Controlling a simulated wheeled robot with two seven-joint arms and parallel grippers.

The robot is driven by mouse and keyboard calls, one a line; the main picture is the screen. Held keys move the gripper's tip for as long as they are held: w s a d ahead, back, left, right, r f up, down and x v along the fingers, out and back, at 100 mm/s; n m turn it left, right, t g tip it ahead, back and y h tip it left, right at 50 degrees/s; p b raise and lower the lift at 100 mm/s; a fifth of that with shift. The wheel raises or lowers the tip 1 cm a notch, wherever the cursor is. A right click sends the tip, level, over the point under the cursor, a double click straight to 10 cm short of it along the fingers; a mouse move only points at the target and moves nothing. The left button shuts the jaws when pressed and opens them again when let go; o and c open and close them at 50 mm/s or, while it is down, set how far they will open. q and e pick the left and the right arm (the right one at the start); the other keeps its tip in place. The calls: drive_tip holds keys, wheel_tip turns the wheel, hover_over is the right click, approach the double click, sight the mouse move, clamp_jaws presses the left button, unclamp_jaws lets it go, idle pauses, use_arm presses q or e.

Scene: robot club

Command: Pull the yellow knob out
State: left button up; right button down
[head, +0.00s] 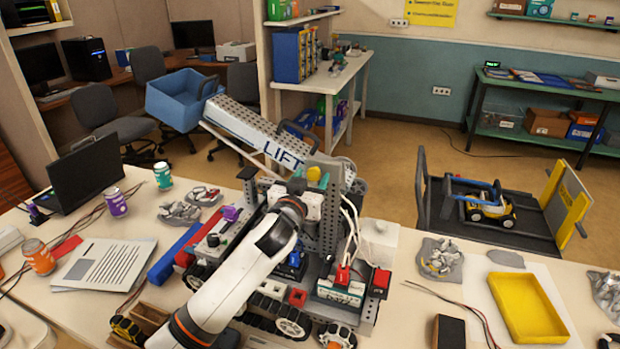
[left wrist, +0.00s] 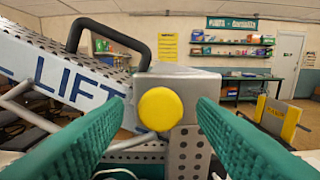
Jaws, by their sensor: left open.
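The yellow knob (head: 313,173) is a round cap on the grey metal bracket at the base of the robot model's raised LIFT arm (head: 262,132). In the left wrist view the knob (left wrist: 160,109) is face-on, near the middle of the picture. My left gripper (head: 311,188) is close in front of it, partly hidden by its own wrist in the head view. Its two green fingers are apart, one on each side of the knob, with visible gaps. I cannot tell whether the tips reach past the knob's face. My right gripper is not in view.
The LIFT arm with its black handle (left wrist: 108,38) rises to the left of the knob and carries a blue bin (head: 184,98). White cables (head: 350,230) and a battery box (head: 341,289) are on the model. A yellow tray (head: 528,307) lies on the table at right.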

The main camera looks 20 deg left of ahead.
use_arm(q)
drive_tip(key=shift+c, duration=0.3)
clamp_jaws()
drive_tip(key=shift+s+p, duration=0.4)
drive_tip(key=shift+s, duration=0.85)
drive_tip(key=shift+w+f, duration=0.15)
drive_tip(key=shift+f, duration=0.05)
drive_tip(key=shift+c, duration=1.6)
unclamp_jaws()
drive_tip(key=o, duration=0.4)
drive_tip(key=shift+s+r, duration=0.15)
drive_tip(key=shift+s, duration=0.1)
